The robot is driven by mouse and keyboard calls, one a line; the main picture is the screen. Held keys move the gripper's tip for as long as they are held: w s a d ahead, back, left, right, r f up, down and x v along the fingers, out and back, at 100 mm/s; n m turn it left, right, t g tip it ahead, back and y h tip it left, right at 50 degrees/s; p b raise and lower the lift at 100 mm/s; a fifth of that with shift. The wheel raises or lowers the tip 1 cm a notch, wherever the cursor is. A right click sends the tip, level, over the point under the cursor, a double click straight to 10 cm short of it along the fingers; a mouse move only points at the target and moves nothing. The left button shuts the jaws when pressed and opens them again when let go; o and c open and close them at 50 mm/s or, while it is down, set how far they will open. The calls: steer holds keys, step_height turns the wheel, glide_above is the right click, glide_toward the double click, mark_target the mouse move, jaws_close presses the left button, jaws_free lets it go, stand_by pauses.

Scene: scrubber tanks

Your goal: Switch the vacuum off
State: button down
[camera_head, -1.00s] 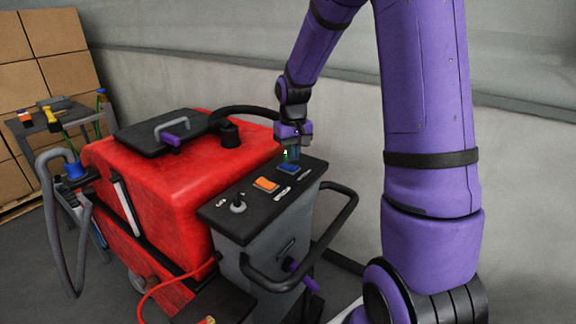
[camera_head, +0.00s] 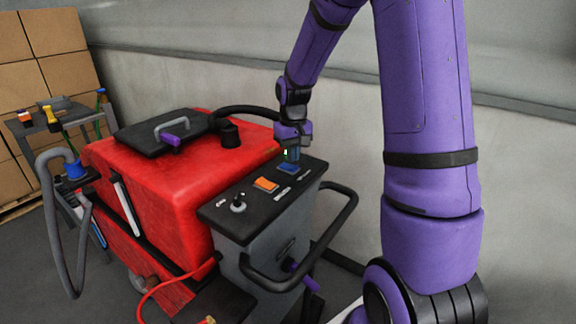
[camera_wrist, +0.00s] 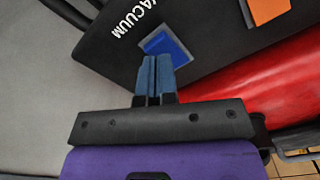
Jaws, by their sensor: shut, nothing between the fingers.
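The red scrubber machine (camera_head: 155,170) stands left of centre with a black control panel (camera_head: 245,213) on top of its grey rear column. The blue rocker switch (camera_head: 287,168) is at the panel's far right end. In the wrist view the blue switch (camera_wrist: 166,46) lies beside the white word VACUUM. My gripper (camera_head: 290,158) is right above the blue switch, pointing down. In the wrist view its blue fingertips (camera_wrist: 154,62) are together, at the switch's near edge and partly covering it. I cannot tell whether they touch it.
An orange switch (camera_head: 265,184) and a key knob (camera_head: 238,203) sit on the same panel. A black handle bar (camera_head: 340,225) curves around the panel's right side. A grey wall stands close behind. A small cart (camera_head: 70,120) and stacked boxes (camera_head: 45,60) are at the far left.

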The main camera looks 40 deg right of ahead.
mark_target(293, 166)
steer(key=shift+f, duration=1.25)
stand_by(0.7)
steer(key=shift+r, duration=3.55)
steer(key=s+a+r+n+t, duration=0.1)
steer(key=s+a+r+t, duration=0.2)
steer(key=s+a+r, duration=0.7)
steer(key=s+a+r+t, duration=0.1)
steer(key=s+r, duration=0.1)
steer(key=s, duration=0.6)
steer(key=s+a+r+n+t, duration=0.1)
steer(key=s+a+r, duration=0.1)
steer(key=s, duration=0.6)
steer(key=shift+s+r, duration=0.2)
steer(key=shift+r, duration=0.35)
